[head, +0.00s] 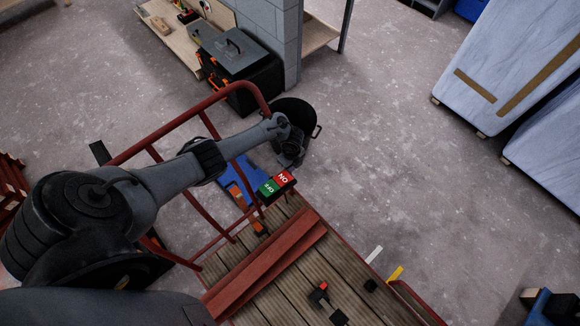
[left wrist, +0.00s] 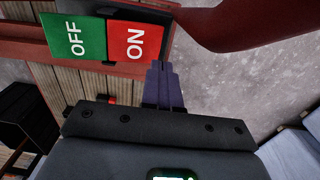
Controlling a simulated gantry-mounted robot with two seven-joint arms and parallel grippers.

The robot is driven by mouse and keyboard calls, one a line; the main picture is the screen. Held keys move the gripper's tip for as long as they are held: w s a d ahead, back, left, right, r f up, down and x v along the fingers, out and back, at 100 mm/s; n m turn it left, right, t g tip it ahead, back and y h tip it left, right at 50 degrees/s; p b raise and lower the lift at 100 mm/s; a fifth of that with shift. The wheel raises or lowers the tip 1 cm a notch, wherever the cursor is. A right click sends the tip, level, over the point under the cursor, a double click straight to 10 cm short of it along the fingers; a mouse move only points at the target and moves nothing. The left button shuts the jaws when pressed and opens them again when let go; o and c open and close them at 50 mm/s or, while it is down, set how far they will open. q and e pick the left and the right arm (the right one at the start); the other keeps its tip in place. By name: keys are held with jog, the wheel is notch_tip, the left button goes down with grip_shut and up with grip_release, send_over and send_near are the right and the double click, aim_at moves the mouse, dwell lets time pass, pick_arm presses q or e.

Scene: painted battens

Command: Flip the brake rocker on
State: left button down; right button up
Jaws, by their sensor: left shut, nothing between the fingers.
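The brake rocker has a red ON half (head: 283,178) and a green OFF half (head: 267,188), on a dark box at the red railing. In the left wrist view the red ON half (left wrist: 134,42) and the green OFF half (left wrist: 72,37) show large and side by side. My left gripper (head: 291,160) is over the railing corner beside the ON half. In the left wrist view its shut fingers (left wrist: 162,72) point at the lower right edge of the ON half; whether they touch it I cannot tell. My right gripper is out of view.
The red railing (head: 205,104) curves around the rocker. Red battens (head: 268,262) lie on the plank deck (head: 262,305). A blue item and an orange tool (head: 238,197) lie beside the rocker. A black round container (head: 297,112) stands behind.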

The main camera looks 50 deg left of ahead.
pick_arm(q)
notch_tip(320, 180, up, 9)
jog(key=w+p, duration=0.2)
jog(key=shift+p, duration=0.35)
